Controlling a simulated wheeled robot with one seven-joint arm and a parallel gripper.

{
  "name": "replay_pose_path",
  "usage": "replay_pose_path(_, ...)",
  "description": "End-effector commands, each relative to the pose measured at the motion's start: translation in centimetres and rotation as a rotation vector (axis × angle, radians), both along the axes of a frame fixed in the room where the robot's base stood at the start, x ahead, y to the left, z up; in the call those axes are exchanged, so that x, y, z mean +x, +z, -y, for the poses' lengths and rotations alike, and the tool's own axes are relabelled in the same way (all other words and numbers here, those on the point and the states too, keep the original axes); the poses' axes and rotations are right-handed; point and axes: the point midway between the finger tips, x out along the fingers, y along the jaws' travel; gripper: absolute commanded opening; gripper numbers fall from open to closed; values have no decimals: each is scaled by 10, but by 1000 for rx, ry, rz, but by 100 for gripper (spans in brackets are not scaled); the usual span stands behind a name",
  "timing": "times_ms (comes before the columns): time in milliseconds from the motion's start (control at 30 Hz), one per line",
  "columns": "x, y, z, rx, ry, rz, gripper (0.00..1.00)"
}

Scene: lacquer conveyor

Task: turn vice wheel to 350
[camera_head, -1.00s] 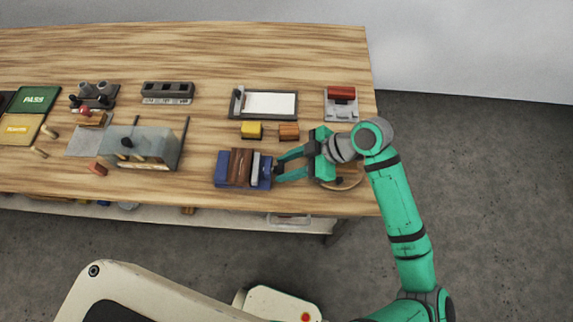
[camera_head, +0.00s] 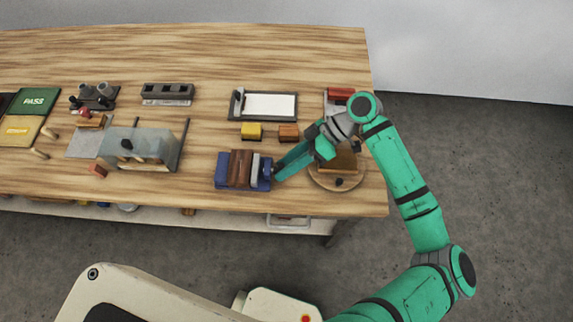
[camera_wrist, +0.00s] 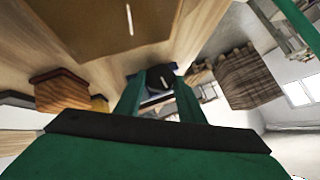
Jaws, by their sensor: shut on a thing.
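The blue vice (camera_head: 225,182) stands near the front edge of the bench, with a brown block (camera_head: 240,167) and a grey jaw plate in it. Its dark wheel (camera_head: 267,172) is on the right end, partly hidden by my fingers. In the wrist view the wheel (camera_wrist: 160,74) is a dark shape with a short pale mark, between the fingertips. My gripper (camera_head: 277,172) reaches in from the right and is shut on the wheel; it also shows in the wrist view (camera_wrist: 159,84). I cannot read the wheel's angle.
A round wooden turntable (camera_head: 321,183) with a brown block (camera_head: 338,163) lies right of the vice, below my wrist. A yellow block (camera_head: 252,131) and an orange-brown block (camera_head: 288,131) sit behind it. A clear-panelled fixture (camera_head: 150,148) stands left. Bench between is free.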

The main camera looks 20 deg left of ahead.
Motion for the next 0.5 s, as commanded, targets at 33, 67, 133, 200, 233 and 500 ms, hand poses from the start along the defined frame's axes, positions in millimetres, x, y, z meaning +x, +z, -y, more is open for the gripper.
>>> replay_pose_path(33,-1,0,-2,-3,4,-20,13)
replay_pose_path(67,-1,0,-2,-6,5,-31,13)
replay_pose_path(133,0,0,-2,-11,3,-50,13)
replay_pose_path(200,0,0,-2,-14,3,-64,13)
replay_pose_path(233,0,0,-2,-15,3,-68,13)
replay_pose_path(500,0,0,-2,-18,3,-79,13)
